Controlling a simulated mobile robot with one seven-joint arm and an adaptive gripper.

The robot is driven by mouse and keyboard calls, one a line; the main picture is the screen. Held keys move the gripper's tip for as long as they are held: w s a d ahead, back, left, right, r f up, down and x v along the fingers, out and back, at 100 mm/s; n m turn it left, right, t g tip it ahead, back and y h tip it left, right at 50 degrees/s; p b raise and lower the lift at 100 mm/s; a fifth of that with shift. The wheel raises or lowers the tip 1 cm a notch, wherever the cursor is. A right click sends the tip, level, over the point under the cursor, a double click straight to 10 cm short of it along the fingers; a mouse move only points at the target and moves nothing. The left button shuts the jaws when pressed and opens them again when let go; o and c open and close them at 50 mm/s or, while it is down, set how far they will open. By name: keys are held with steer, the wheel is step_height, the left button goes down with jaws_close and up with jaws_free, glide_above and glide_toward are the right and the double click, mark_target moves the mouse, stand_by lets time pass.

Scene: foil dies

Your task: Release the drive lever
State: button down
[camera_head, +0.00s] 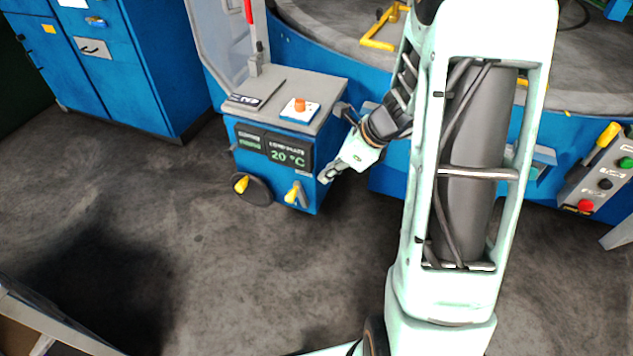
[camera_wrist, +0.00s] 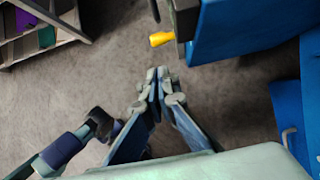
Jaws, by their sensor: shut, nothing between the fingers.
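A blue machine box (camera_head: 255,170) has a yellow-tipped lever (camera_head: 292,195) low on the right of its front and a yellow handle (camera_head: 241,184) on a dark round wheel at the left. A red-gripped lever (camera_head: 249,14) stands upright above its grey top. I cannot tell by a label which is the drive lever. My gripper (camera_head: 326,175) is beside the box's front right edge, close to the yellow-tipped lever but apart from it. In the wrist view my gripper (camera_wrist: 158,80) is shut and empty, with a yellow grip (camera_wrist: 162,39) just beyond its fingertips.
The box carries an orange button (camera_head: 299,104) and a display reading 20 °C (camera_head: 288,152). A large round blue table (camera_head: 320,50) lies behind. A control panel (camera_head: 601,173) is at the right, blue cabinets (camera_head: 100,60) at the left. The floor before the box is clear.

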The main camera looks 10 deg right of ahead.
steer(key=s+d+f+t+y+b, duration=0.35)
steer(key=d+f+b, duration=0.2)
steer(key=b, duration=1.05)
steer(key=a+r+b+x, duration=0.1)
steer(key=b+x, duration=0.3)
steer(key=x, duration=1)
steer(key=shift+a+r+g, duration=0.35)
steer(key=shift+a, duration=0.05)
steer(key=shift+s+r, duration=0.1)
